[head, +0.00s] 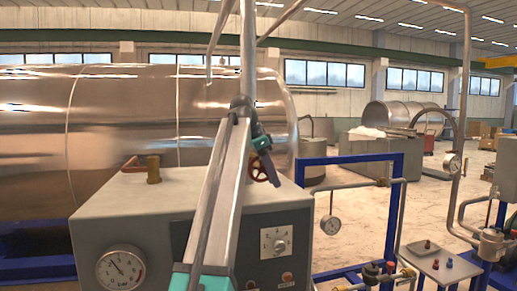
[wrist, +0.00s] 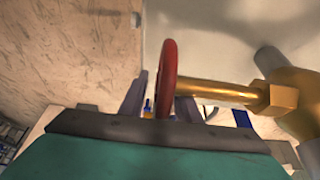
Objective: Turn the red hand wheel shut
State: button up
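The red hand wheel (wrist: 169,72) shows edge-on in the wrist view, on a brass stem (wrist: 225,92) that runs right to a brass body (wrist: 285,95). In the head view the wheel (head: 256,178) is partly hidden behind my gripper (head: 270,172), above the grey cabinet. In the wrist view my gripper (wrist: 160,100) has its two fingers apart, one on each side of the wheel's rim. A gap shows between the left finger and the rim. The right finger is close to the rim; I cannot tell if it touches.
The grey cabinet (head: 120,218) carries a pressure gauge (head: 121,268), a dial panel and a brass fitting (head: 153,169). A large steel chamber (head: 120,115) stands behind. A blue frame (head: 350,158) with pipes and a small tray (head: 437,266) stand to the right.

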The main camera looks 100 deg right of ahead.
jog(key=shift+f+g+b, duration=0.1)
jog(key=shift+g+b, duration=0.2)
jog(key=shift+b, duration=0.2)
